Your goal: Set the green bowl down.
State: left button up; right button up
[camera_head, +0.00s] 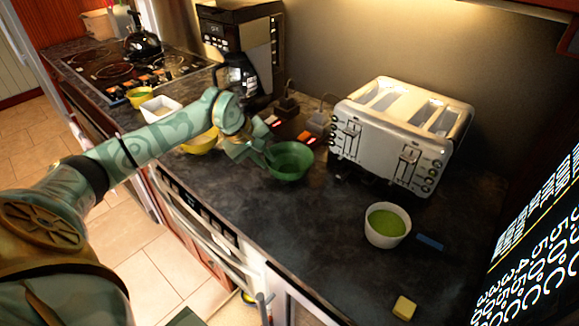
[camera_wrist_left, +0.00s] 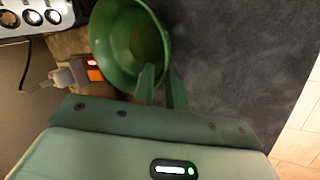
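The green bowl (camera_head: 290,160) is at the middle of the dark counter (camera_head: 290,225) in the head view, just left of the toaster, with its opening up. My left gripper (camera_head: 268,158) is at the bowl's left side. In the left wrist view, its fingers (camera_wrist_left: 162,88) straddle the rim of the bowl (camera_wrist_left: 125,45), one inside and one outside, with little gap between them. Whether the bowl's base touches the counter is hard to tell. My right gripper is not in view.
A silver toaster (camera_head: 400,135) stands close on the right. A white cup with green contents (camera_head: 387,226) and a yellow block (camera_head: 404,308) are farther right. A yellow bowl (camera_head: 200,143), white dish (camera_head: 160,108) and coffee machine (camera_head: 240,50) are leftward. Counter in front is clear.

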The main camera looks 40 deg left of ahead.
aim_at(273, 167)
pick_arm(q)
jog(key=x, duration=0.5)
jog(key=shift+d+f+b, duration=0.1)
jog(key=shift+d+b, duration=0.05)
jog(key=shift+b, duration=0.15)
jog(key=shift+s, duration=0.1)
grip_shut()
